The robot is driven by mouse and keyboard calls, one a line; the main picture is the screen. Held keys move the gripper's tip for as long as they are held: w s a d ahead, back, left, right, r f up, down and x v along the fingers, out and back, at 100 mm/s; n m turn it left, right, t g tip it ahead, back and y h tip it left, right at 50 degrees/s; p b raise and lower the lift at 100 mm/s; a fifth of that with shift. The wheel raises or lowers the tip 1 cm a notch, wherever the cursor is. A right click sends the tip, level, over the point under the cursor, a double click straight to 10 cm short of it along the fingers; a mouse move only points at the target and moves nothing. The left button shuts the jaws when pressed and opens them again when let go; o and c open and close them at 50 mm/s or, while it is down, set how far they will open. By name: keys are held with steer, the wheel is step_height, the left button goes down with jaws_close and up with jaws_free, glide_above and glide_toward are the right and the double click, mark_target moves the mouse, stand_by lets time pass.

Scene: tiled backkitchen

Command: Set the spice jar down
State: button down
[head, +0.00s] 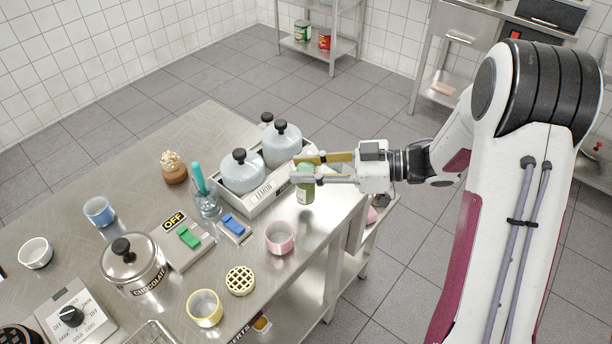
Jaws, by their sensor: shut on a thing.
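My gripper (296,170) comes in from the right and is shut on the jar's upper part. The fingers hide the jar's top. The jar looks upright. I cannot tell whether its base touches the table or hangs a little above it.
A tray (262,202) with grey-blue lidded pots stands just left of the jar. Bare tabletop shows between the jar and the pink bowl; the table edge is close on the right.

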steer(key=shift+f, duration=1.3)
steer(key=shift+f, duration=0.1)
steer(key=c, duration=1.7)
jaws_free()
steer(key=shift+d, duration=0.1)
steer(key=v, duration=1.2)
